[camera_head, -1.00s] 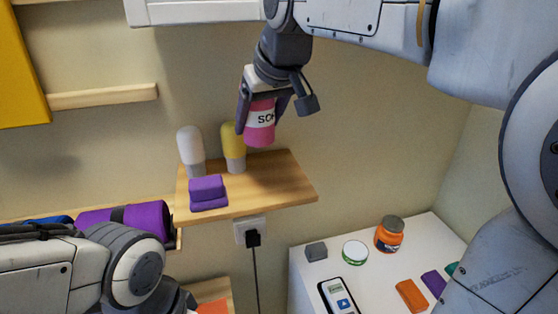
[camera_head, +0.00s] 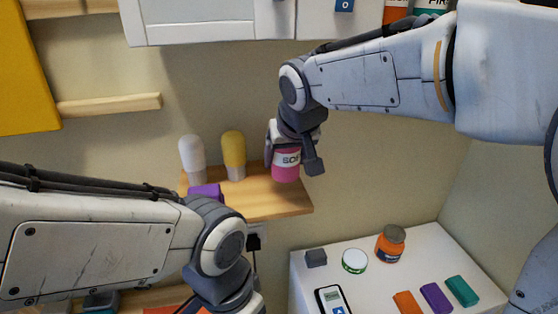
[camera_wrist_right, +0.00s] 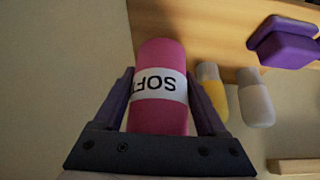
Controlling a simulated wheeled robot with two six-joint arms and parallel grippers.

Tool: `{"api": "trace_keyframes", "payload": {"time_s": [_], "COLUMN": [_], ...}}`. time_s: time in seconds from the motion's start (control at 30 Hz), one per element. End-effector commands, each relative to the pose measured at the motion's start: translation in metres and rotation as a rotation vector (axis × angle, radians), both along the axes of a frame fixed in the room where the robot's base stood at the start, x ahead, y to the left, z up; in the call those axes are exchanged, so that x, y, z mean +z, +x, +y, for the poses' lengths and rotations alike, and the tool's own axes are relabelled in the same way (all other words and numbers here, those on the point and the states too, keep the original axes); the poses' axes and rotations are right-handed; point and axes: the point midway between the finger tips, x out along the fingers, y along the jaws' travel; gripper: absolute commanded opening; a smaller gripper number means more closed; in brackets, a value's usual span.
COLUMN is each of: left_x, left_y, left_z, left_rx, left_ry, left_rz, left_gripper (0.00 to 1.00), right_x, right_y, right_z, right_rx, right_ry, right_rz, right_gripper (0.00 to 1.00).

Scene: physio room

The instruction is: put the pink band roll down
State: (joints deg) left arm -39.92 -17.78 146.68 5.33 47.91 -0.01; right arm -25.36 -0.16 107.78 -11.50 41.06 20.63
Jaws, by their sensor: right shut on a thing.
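The pink band roll (camera_head: 286,172) has a white label and stands upright in my right gripper (camera_head: 293,160), over the right part of the wooden wall shelf (camera_head: 270,202). In the right wrist view the fingers stand on both sides of the roll (camera_wrist_right: 158,118), and the label letters appear upside down. I cannot tell whether its base touches the shelf. My left arm crosses the lower left of the head view; its gripper's fingers are out of the picture.
A white bottle (camera_head: 193,158) and a yellow bottle (camera_head: 234,154) stand at the shelf's back left. A purple block (camera_head: 207,192) lies in front of them, partly hidden by my left arm. A white cabinet (camera_head: 220,22) hangs above. A white top (camera_head: 385,275) at lower right holds several items.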

Motion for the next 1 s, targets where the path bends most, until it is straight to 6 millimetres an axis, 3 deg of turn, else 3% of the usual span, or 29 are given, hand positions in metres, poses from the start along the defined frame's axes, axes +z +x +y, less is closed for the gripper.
{"api": "trace_keyframes", "payload": {"time_s": [0.17,0.43,0.87,0.9,0.93,1.0], "left_x": [0.005,0.016,0.010,0.012,0.012,0.012], "left_y": [0.000,0.000,0.000,0.000,0.000,0.000], "left_z": [0.000,0.000,0.000,0.000,0.000,0.000], "left_rx": [-0.001,-0.003,-0.002,-0.002,-0.002,-0.002], "left_ry": [0.000,0.000,0.000,0.000,0.000,0.000], "left_rz": [0.000,0.000,0.000,0.000,0.000,0.000], "left_gripper": [0.50,0.50,0.50,0.50,0.50,0.50], "right_x": [-0.008,-0.043,-0.052,-0.050,-0.050,-0.050], "right_y": [0.002,0.002,0.002,0.002,0.002,0.002], "right_z": [0.012,0.010,0.010,0.010,0.010,0.010], "right_rx": [-0.001,-0.001,-0.003,-0.003,-0.003,-0.002], "right_ry": [0.001,0.000,0.002,0.001,0.001,0.000], "right_rz": [-0.002,0.001,-0.003,-0.001,-0.001,-0.001], "right_gripper": [0.00,0.00,0.00,0.89,1.00,1.00]}}
